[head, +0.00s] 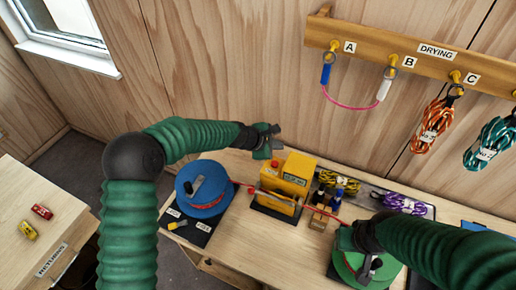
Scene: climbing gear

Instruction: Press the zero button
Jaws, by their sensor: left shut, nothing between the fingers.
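A yellow machine (270,189) with a small display (294,180) stands on the workbench. A red button (275,165) sits on its top left. I cannot read which button is marked zero. My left gripper (274,137) is shut and empty, above and behind the machine's left end, apart from it. My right gripper (346,238) is at the green reel (352,270), near its upper edge. Its fingers are too hidden to tell whether they are open or hold anything.
A blue reel (203,201) stands left of the machine; a red rope (317,211) runs through to the green reel. Coiled ropes lie in a tray (431,211) behind. A drying rail (375,50) hangs above. A returns table (35,205) stands at left.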

